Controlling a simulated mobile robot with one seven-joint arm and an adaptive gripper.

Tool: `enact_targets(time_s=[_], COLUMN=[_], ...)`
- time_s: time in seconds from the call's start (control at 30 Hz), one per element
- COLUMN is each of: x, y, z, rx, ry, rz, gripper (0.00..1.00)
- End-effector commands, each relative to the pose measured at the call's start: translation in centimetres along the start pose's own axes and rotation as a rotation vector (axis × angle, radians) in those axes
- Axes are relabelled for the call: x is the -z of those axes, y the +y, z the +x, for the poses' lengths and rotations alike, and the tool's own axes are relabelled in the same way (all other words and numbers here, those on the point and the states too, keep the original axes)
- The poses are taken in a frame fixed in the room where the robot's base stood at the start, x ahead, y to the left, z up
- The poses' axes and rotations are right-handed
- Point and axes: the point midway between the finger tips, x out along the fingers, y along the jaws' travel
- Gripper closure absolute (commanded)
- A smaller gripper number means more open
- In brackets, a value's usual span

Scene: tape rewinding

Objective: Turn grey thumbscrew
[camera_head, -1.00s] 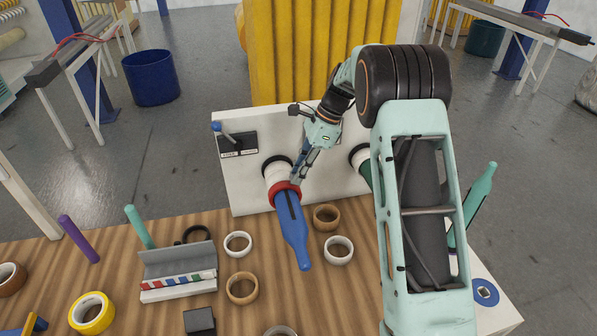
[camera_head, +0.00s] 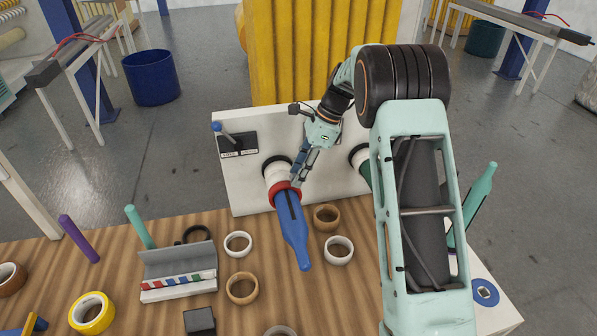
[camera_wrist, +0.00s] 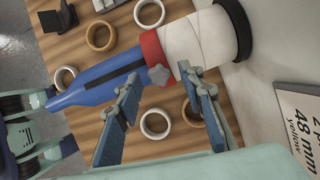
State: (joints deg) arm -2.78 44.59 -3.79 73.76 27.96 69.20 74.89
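The grey thumbscrew (camera_wrist: 160,76) is a small star-shaped knob on the red collar (camera_wrist: 153,50), seen in the wrist view. The collar also shows in the head view (camera_head: 286,189), where I cannot make out the thumbscrew. A blue bottle-shaped handle (camera_wrist: 95,82) runs out from the collar. My gripper (camera_wrist: 160,80) is open, its two blue-padded fingers spread with the tips on either side of the thumbscrew. No clear contact shows. In the head view my gripper (camera_head: 296,182) is beside the collar.
A white cylinder (camera_wrist: 195,42) joins the collar to the white upright panel (camera_head: 240,180). A lever box (camera_head: 238,144) is on the panel. Several tape rolls, such as a white one (camera_head: 339,250), lie on the wooden table (camera_head: 210,285). A grey holder (camera_head: 178,262) stands at left.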

Motion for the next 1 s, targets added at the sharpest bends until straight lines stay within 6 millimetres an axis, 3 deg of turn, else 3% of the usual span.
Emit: enact_targets(time_s=[0.23, 0.7, 1.0], x=[0.0, 0.1, 0.0], y=[-0.1, -0.1, 0.0], z=[-0.9, -10.0, -12.0], rx=[0.002, 0.002, 0.000], ry=[0.001, 0.001, 0.000], rz=[0.000, 0.000, 0.001], gripper=[0.64, 0.64, 0.64])
